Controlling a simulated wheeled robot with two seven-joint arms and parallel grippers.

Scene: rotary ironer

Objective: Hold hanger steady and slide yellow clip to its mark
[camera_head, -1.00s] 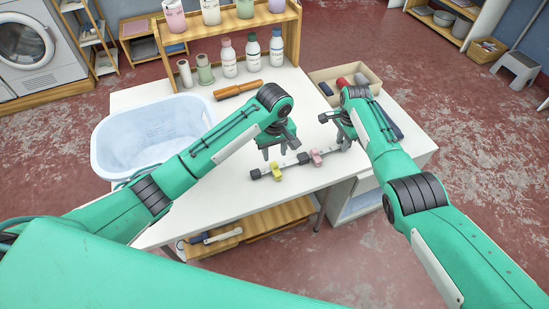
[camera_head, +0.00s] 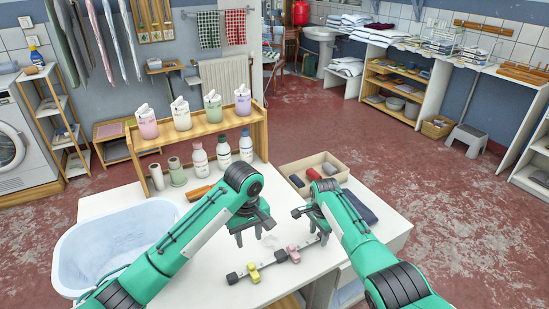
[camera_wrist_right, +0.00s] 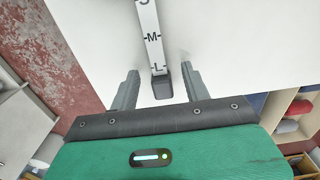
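The hanger (camera_head: 272,262) is a pale bar with dark end caps, lying on the white table. A yellow clip (camera_head: 253,273) sits near its left end and a pink clip (camera_head: 294,254) is right of the middle. My left gripper (camera_head: 249,242) is open and empty, above and behind the yellow clip. My right gripper (camera_head: 318,232) is at the bar's right end. In the right wrist view, its open fingers (camera_wrist_right: 161,84) stand on either side of the dark end cap (camera_wrist_right: 162,88), with gaps on both sides. Marks S, M and L show on the bar (camera_wrist_right: 150,35) there.
A light blue basket (camera_head: 70,262) stands at the table's left. A wooden rack (camera_head: 205,133) with bottles is at the back. A box (camera_head: 318,163) with rolled cloths stands behind my right gripper. Bare table (camera_head: 205,275) lies left of the hanger.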

